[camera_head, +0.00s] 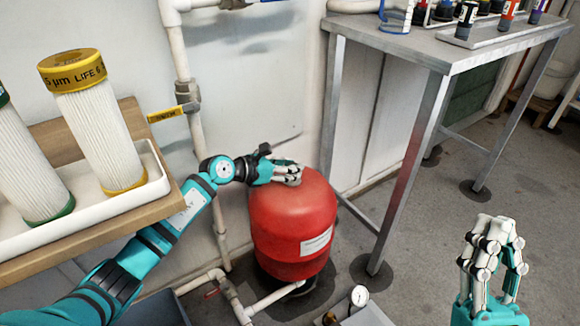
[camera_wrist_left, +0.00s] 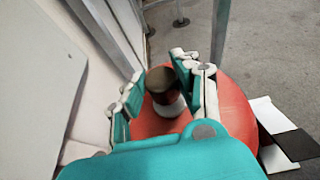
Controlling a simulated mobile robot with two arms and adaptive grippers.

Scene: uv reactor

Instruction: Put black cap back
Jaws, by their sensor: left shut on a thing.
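The red tank (camera_head: 293,225) stands upright on the floor near the wall, with a white label on its side. My left gripper (camera_head: 285,172) is at the top of the tank, coming in from the left. In the left wrist view its fingers (camera_wrist_left: 157,72) are closed around a dark round cap (camera_wrist_left: 160,79), with a pale part visible just below it over the red tank top (camera_wrist_left: 235,110). The fingers hide most of the cap in the head view, and I cannot tell whether it is seated. My right gripper (camera_head: 496,246) is raised at the lower right, fingers apart and empty.
A metal table (camera_head: 425,45) with bottles stands behind right, one leg near the tank. White pipes (camera_head: 190,90) run down the wall behind my left arm. A tray with filter cartridges (camera_head: 98,130) sits at left. A gauge (camera_head: 359,296) is in front of the tank.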

